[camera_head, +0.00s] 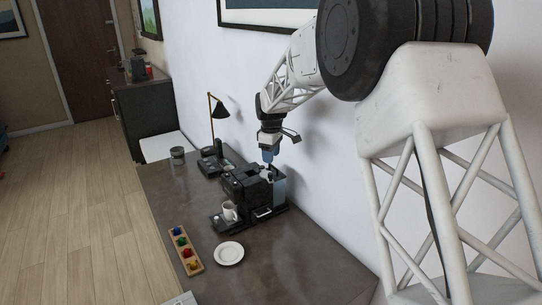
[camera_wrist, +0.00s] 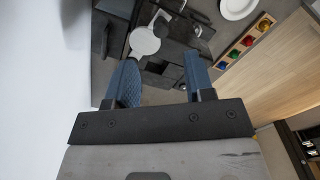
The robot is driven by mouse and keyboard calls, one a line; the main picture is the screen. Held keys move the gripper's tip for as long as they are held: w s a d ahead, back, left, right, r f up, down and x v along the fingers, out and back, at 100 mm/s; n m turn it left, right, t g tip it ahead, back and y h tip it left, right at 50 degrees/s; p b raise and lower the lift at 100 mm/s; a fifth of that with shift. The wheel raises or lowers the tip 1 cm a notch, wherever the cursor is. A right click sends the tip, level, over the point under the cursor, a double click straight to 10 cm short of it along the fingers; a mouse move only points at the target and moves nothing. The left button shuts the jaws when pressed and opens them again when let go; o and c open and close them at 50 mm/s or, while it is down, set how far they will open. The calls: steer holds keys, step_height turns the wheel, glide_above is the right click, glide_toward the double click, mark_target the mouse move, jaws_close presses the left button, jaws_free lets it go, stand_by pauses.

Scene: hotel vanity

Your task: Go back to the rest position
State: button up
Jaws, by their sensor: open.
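My gripper (camera_head: 268,157) hangs above the back of the black coffee machine (camera_head: 245,186), pointing down. In the wrist view the two blue fingers of my gripper (camera_wrist: 160,78) stand apart with nothing between them. The coffee machine (camera_wrist: 165,72) shows beyond the fingertips, with a pale round part (camera_wrist: 144,42) on it. In the head view the fingertips overlap the machine's top, and I cannot tell whether they touch it.
A white cup (camera_head: 229,210) stands at the machine's front. A white saucer (camera_head: 228,253) and a wooden tray of coloured capsules (camera_head: 178,239) lie nearer on the dark counter (camera_head: 300,265). A black lamp (camera_head: 219,108) stands behind. The white wall (camera_head: 325,185) is close on the right.

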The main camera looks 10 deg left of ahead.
steer(key=s+d+r+m, duration=0.3)
steer(key=s+d+r, duration=0.2)
steer(key=s+d, duration=0.3)
steer(key=s+d+r+m+t, duration=0.1)
steer(key=s+d+r+m, duration=0.1)
steer(key=s+d+r, duration=0.4)
steer(key=s+d+r+m, duration=0.3)
steer(key=s+d, duration=0.6)
steer(key=d, duration=0.1)
steer(key=s+d+f+m, duration=0.1)
steer(key=s+d, duration=0.3)
steer(key=s, duration=0.6)
steer(key=s+d+f+m+t, duration=0.1)
steer(key=s+d+m, duration=0.3)
steer(key=s, duration=0.5)
steer(key=s+d+f+m, duration=0.3)
steer(key=s+d, duration=0.2)
steer(key=s, duration=0.5)
steer(key=shift+s+t, duration=0.3)
steer(key=shift+s, duration=0.05)
